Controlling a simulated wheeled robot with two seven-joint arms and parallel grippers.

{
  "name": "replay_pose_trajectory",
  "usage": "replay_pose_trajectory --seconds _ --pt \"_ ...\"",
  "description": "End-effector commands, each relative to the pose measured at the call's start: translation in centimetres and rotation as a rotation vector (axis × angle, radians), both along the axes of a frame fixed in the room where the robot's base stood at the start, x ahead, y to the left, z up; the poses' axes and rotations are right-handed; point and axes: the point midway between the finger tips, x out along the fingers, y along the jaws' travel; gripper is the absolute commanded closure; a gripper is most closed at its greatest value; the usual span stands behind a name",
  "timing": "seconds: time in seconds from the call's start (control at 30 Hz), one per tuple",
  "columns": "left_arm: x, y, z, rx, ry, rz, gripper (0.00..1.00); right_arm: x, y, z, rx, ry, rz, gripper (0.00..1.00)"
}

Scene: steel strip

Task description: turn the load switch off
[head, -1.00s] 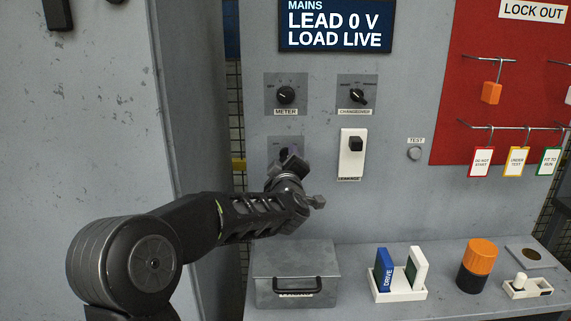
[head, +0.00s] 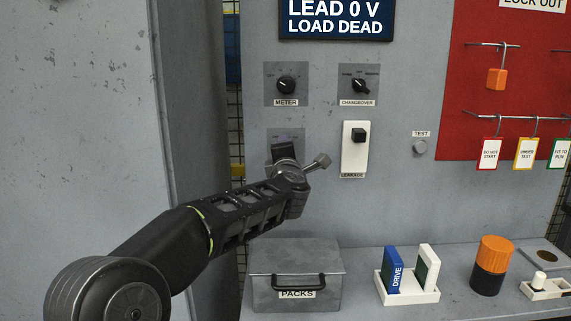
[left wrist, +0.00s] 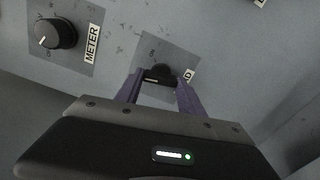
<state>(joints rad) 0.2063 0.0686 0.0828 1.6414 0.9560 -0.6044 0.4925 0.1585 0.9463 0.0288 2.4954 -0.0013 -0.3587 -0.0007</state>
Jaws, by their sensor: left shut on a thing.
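The load switch is a black rotary knob (left wrist: 160,73) on a grey plate (head: 296,134), below the meter switch. In the left wrist view the knob sits between the two purple fingers of my left gripper (left wrist: 160,80), which is shut on it. In the head view my left gripper (head: 284,152) covers the knob and most of the plate. The display (head: 336,18) reads LEAD 0 V and LOAD DEAD. My right gripper is not in view.
The meter knob (head: 286,85) is just above, the changeover knob (head: 360,86) up to the right. The white leakage switch (head: 354,160) is close on the right. A grey packs box (head: 296,270) stands on the shelf below my left arm.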

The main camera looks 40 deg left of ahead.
Motion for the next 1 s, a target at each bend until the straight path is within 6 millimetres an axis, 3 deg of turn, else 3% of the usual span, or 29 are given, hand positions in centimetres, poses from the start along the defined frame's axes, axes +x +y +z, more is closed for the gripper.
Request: replay_pose_trajectory --seconds 0.1,0.5,1.0 --pt "0.0 0.0 -0.6 -0.088 -0.066 0.001 0.95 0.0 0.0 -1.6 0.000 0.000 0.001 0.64" --pt "0.1 -0.1 -0.6 -0.364 -0.274 -0.001 0.95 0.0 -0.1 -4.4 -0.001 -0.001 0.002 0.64" --pt "0.1 0.0 -0.4 -0.493 -0.371 0.001 0.95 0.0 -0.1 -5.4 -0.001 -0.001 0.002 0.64"
